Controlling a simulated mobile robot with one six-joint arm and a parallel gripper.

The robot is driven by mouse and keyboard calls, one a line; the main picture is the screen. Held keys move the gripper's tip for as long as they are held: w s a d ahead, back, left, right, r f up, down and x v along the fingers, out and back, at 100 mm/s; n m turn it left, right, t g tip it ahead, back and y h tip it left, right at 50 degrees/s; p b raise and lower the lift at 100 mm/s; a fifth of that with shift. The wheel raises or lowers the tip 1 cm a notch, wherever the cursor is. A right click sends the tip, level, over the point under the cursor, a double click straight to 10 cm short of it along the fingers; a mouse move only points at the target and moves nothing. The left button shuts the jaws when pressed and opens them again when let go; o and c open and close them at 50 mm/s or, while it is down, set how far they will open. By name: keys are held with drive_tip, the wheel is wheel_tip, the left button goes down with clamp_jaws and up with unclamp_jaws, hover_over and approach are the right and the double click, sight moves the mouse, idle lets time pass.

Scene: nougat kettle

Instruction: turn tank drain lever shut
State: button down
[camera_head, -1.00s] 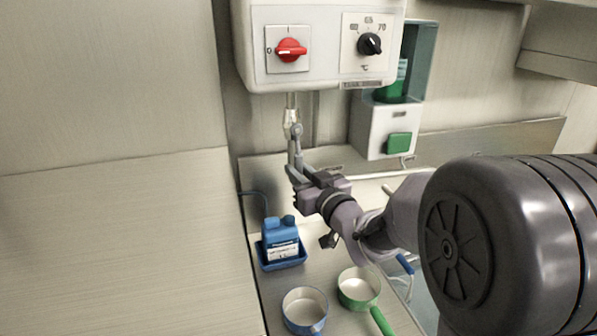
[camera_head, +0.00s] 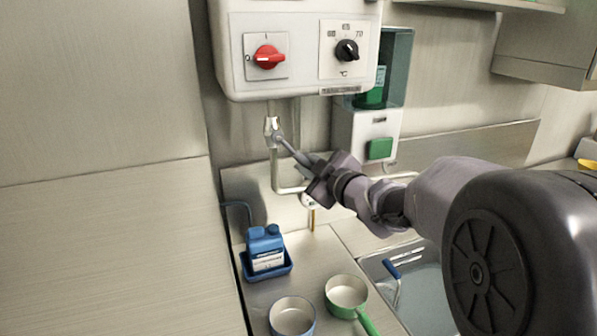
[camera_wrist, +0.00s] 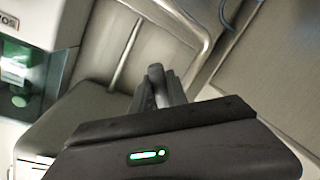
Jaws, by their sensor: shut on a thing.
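The white tank (camera_head: 300,88) hangs on the wall, with a metal drain valve (camera_head: 272,130) and pipe (camera_head: 275,172) under it. The drain lever (camera_head: 287,147) is a thin grey handle that slopes from the valve down to the right. My gripper (camera_head: 308,163) is shut on the lever's outer end, to the right of the valve. In the wrist view, the jaws (camera_wrist: 160,88) close around a grey rod end, seemingly the lever. The gripped part is mostly hidden by the fingers.
A blue jug (camera_head: 265,245) sits in a blue tray (camera_head: 290,266) on the steel counter below. A blue pan (camera_head: 292,316) and a green-handled pan (camera_head: 346,292) stand in front. A dispenser with a green button (camera_head: 380,148) is right of the tank. A sink (camera_head: 420,275) lies at right.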

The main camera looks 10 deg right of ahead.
drive_tip(key=r+n, duration=0.1)
drive_tip(key=d+r+n, duration=0.1)
drive_tip(key=d+r+n+h, duration=0.1)
drive_tip(key=shift+w+d+r+n+p, duration=0.1)
drive_tip(key=shift+w+n+p, duration=0.2)
drive_tip(key=shift+n, duration=0.1)
drive_tip(key=shift+d+r+n+h, duration=0.25)
drive_tip(key=shift+r+n+h, duration=0.15)
drive_tip(key=shift+r+n, duration=0.65)
drive_tip(key=shift+d+r+n+h, duration=0.2)
drive_tip(key=shift+r+n+h, duration=0.2)
drive_tip(key=shift+r+n, duration=0.6)
drive_tip(key=c, duration=1.3)
unclamp_jaws()
